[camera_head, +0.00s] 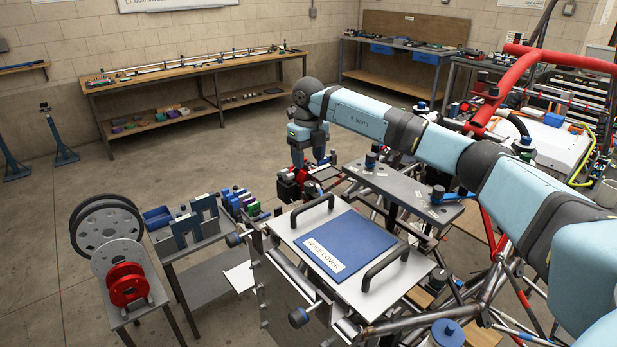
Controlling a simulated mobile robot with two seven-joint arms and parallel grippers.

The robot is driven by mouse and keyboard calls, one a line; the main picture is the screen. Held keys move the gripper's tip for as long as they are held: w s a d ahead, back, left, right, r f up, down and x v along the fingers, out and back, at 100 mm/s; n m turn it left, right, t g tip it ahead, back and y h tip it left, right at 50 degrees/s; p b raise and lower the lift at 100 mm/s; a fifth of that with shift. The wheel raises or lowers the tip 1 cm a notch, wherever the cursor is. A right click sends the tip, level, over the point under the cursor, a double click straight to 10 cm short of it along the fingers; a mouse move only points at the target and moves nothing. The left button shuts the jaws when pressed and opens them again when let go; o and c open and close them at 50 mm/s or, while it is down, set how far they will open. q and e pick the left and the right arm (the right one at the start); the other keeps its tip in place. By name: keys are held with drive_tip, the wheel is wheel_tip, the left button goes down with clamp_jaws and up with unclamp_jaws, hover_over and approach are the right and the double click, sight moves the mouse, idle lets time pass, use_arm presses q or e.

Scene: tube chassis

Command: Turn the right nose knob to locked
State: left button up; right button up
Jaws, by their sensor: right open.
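The nose cover (345,245) is a white panel with a blue labelled pad and two dark handles. It lies on the tube chassis in the lower middle. My right gripper (310,166) is open and points down beyond the cover, above black and red parts (288,187). My left gripper is out of view.
A grey plate (395,183) with more knobs and red tubes (481,110) lies under and beside my right arm. Benches line the walls.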

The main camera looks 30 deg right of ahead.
wheel_tip(320, 180, up, 6)
drive_tip(key=shift+r+b, duration=0.15)
drive_tip(key=shift+b, duration=0.15)
idle(0.5)
